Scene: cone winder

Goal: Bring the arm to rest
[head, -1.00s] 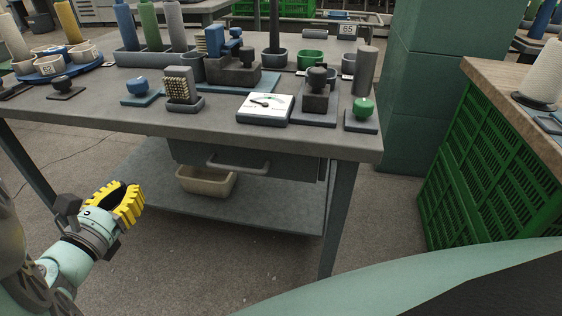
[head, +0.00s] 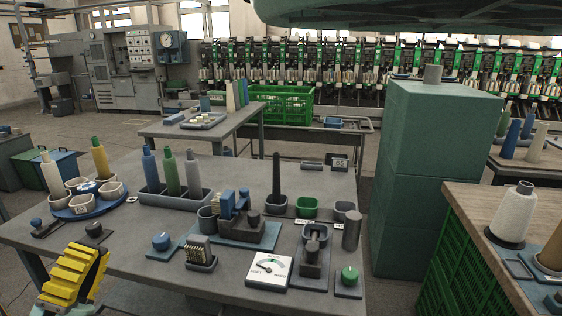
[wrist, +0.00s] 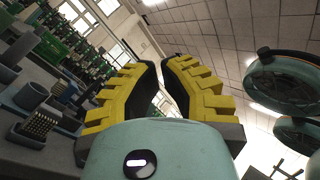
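My gripper (head: 75,275), with yellow ribbed fingers, is at the lower left of the head view, in front of the table's near left edge. In the wrist view my gripper (wrist: 160,66) points up toward the ceiling. A gap shows between its two fingers, and nothing is held between them. The rest of my arm is below the head view's frame.
A green pillar (head: 430,180) and a wood-topped crate (head: 470,220) stand to the right.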

